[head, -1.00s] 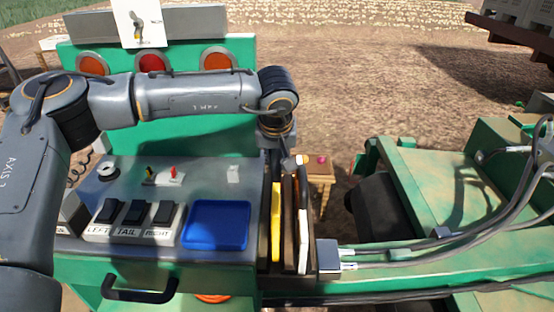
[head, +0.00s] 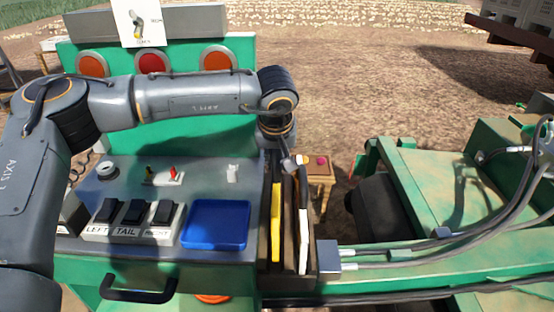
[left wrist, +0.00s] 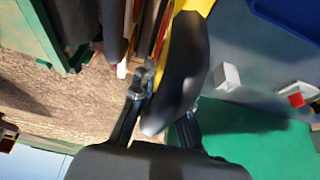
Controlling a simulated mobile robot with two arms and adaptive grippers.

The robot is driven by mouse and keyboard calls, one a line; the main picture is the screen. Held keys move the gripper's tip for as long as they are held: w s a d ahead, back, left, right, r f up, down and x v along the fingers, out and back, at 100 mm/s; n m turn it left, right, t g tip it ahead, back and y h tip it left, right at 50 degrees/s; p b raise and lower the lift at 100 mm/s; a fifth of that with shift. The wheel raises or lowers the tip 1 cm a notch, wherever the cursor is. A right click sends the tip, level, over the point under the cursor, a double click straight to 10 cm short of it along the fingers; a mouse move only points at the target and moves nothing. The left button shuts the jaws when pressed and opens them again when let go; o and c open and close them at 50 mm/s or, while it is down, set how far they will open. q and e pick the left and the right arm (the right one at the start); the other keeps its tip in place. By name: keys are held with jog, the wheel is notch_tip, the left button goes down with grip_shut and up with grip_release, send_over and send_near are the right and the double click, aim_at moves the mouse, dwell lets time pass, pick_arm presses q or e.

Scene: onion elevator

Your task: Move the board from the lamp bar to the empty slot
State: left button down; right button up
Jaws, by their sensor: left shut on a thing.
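A white board (head: 142,22) with a drawing of a tool on it stands upright against the grey lamp bar (head: 195,22) at the back left. My left gripper (head: 284,162) is above a narrow brown slotted rack (head: 288,265), well away from that board. In the left wrist view its fingers (left wrist: 160,115) are around a black handle (left wrist: 183,65), which joins a yellow part (left wrist: 192,5). The yellow piece (head: 276,222) is low in the rack's left slot. A white piece (head: 303,240) stands in the right slot. I cannot tell which slot is empty.
A blue tray (head: 216,224) and the LEFT, TAIL and RIGHT switches (head: 133,212) lie left of the rack. A small wooden table (head: 318,172) is behind it. Green machinery with grey cables (head: 450,250) fills the right side.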

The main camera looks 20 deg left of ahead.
pick_arm(q)
jog(key=shift+f+b, duration=0.95)
jog(key=shift+f, duration=0.3)
jog(key=shift+f+b, duration=1)
jog(key=shift+f, duration=0.35)
dwell(0.6)
jog(key=shift+f+b, duration=1.2)
jog(key=c, duration=1.3)
grip_release()
jog(key=shift+o, duration=0.2)
